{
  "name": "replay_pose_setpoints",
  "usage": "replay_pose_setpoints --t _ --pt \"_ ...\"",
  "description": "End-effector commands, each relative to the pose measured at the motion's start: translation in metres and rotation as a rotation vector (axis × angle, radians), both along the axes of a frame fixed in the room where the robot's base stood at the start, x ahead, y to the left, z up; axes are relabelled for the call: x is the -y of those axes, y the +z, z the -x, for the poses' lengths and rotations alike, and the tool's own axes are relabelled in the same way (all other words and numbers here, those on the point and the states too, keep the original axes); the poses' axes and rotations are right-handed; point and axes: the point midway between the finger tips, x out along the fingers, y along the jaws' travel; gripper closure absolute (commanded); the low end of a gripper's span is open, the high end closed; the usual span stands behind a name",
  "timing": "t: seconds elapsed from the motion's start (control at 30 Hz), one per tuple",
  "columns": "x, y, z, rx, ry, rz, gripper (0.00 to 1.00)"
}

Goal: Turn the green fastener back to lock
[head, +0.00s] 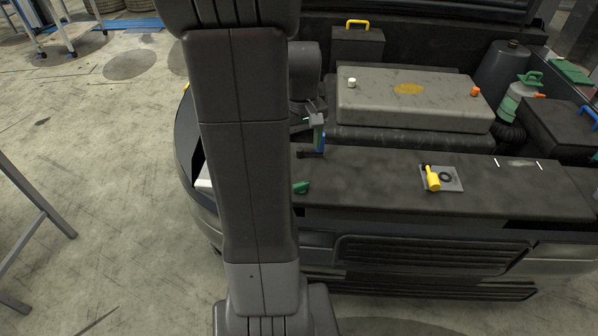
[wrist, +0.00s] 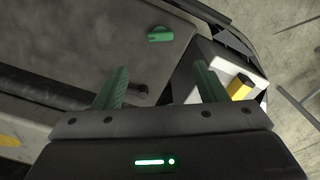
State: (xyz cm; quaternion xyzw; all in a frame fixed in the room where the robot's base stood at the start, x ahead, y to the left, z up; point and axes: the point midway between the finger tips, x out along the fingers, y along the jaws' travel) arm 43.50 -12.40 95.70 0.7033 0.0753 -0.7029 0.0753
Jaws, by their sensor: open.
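The green fastener (head: 301,187) is a small knob near the left end of the dark front panel (head: 380,179), just right of my arm in the head view. In the wrist view the fastener (wrist: 160,34) lies beyond the fingertips, with its short grip pointing roughly sideways. My gripper (wrist: 162,68) has its two green fingers spread wide, with nothing between them. The fastener is apart from both fingers, ahead of the gap. My arm hides much of the panel's left end in the head view.
A white box with a black-and-yellow part (wrist: 240,87) is close to the right finger. A yellow-handled part (head: 432,179) stands on a grey plate farther right on the panel. The grey engine cover (head: 415,105) rises behind it. The panel between fastener and plate is mostly clear.

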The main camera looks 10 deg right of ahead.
Motion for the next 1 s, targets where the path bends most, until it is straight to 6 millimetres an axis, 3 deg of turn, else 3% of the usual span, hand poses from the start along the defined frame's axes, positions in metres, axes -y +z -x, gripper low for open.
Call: replay_pose_setpoints --t 0.4,0.6,0.8,1.0 --pt "-0.001 -0.083 0.002 -0.007 0.000 -0.001 0.35" --pt "-0.001 -0.115 0.002 -0.005 -0.001 -0.001 0.35" --pt "0.000 -0.129 0.001 -0.001 -0.001 0.000 0.35" --pt "0.000 -0.131 0.001 0.000 -0.001 0.000 0.35"
